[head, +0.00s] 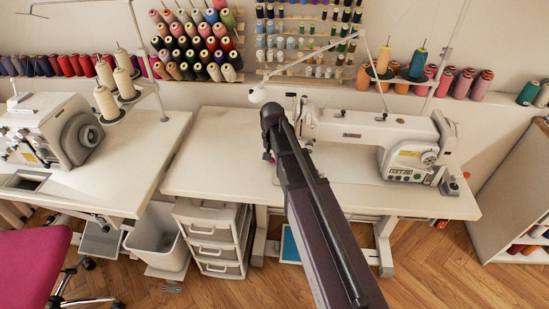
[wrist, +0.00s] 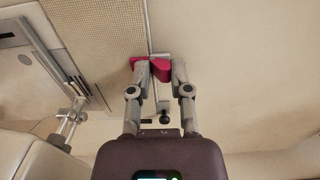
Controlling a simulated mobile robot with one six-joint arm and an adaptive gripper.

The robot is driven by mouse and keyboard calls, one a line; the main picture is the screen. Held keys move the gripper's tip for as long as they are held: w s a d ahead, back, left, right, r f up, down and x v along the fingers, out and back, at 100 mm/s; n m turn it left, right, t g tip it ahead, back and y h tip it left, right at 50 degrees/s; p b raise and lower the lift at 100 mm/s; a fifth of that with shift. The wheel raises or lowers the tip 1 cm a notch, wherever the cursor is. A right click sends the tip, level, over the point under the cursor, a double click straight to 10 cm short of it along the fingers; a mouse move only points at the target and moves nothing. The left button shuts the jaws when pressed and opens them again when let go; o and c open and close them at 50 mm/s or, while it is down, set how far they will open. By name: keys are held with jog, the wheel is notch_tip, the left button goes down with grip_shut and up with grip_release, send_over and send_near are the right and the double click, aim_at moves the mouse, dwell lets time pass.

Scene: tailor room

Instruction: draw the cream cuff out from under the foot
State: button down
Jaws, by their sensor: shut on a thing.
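In the wrist view my gripper (wrist: 152,70) has its two red-padded fingertips close together at the edge of a woven cream panel, which I take for the cream cuff (wrist: 100,30). They are shut on that edge. The cuff lies flat on the pale table, left of the fingers. The sewing machine's foot (wrist: 66,127) shows at the lower left. I cannot tell whether any cuff is still under it. In the head view my arm hides the cuff, and my gripper (head: 267,156) is at the needle end of the sewing machine (head: 370,130).
The machine stands on a white table (head: 215,165); its left part is clear. A second machine (head: 50,130) stands on the left table. Thread racks (head: 200,40) line the wall behind. A thin lamp arm (head: 325,55) hangs over the table. White drawers (head: 212,240) stand below.

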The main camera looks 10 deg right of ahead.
dwell(0.4)
jog(key=shift+a+r+p, duration=0.15)
jog(key=shift+r+p, duration=1)
jog(key=shift+a+r+p, duration=0.1)
jog(key=shift+r+p, duration=1.05)
